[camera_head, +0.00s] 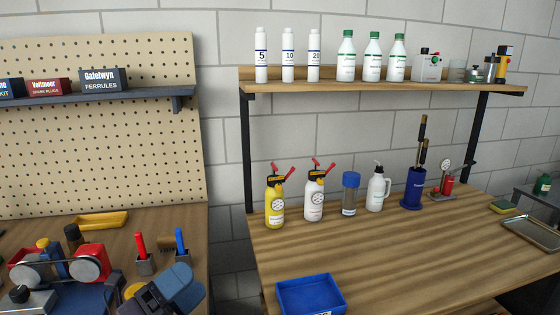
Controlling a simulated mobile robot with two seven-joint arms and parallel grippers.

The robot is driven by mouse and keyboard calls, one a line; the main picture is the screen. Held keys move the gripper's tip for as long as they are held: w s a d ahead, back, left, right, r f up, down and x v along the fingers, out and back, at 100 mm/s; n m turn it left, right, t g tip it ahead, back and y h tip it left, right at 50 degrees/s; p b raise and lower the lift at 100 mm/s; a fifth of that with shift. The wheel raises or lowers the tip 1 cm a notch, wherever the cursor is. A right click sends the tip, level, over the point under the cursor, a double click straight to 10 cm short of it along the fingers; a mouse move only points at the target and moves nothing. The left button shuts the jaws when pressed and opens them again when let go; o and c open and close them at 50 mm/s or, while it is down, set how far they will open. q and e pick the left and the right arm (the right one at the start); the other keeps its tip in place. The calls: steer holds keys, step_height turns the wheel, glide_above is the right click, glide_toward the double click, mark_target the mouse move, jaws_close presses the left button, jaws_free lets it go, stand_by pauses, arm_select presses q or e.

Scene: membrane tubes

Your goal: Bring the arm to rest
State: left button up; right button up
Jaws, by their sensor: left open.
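My left gripper (184,287) is at the bottom edge of the head view, left of the middle, over the front of the left workbench. Its body is dark and its fingers are blue. It is open and I see nothing held between the fingers. It is in front of the blue-handled tool (180,242) and to the right of a red and grey device (89,264). The rest of my left arm is mostly cut off by the frame. My right gripper is not in view.
A blue tray (311,296) lies on the right workbench (400,246), whose front middle is otherwise clear. Several bottles, including a yellow one (275,205), stand at its back. A shelf (385,87) with bottles hangs above. A gap separates the two benches.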

arm_select(q)
steer(key=s+a+f+n+g+y, duration=0.1)
steer(key=s+a+f+n+y, duration=0.2)
steer(key=a+f+n+y, duration=0.7)
steer(key=s+a+f+n+y, duration=0.35)
steer(key=n+y, duration=0.45)
steer(key=n, duration=0.6)
steer(key=s+f+n+g+h, duration=0.1)
steer(key=s+f+n+g, duration=0.4)
steer(key=s, duration=0.4)
steer(key=s+f+n+g, duration=0.2)
steer(key=s+f+g, duration=0.4)
steer(key=s, duration=0.3)
steer(key=w+d+f+t+h, duration=0.1)
steer(key=w+f+t, duration=0.6)
steer(key=f, duration=0.2)
steer(key=shift+w+f+m+t, duration=0.3)
steer(key=shift+w+f+t, duration=0.1)
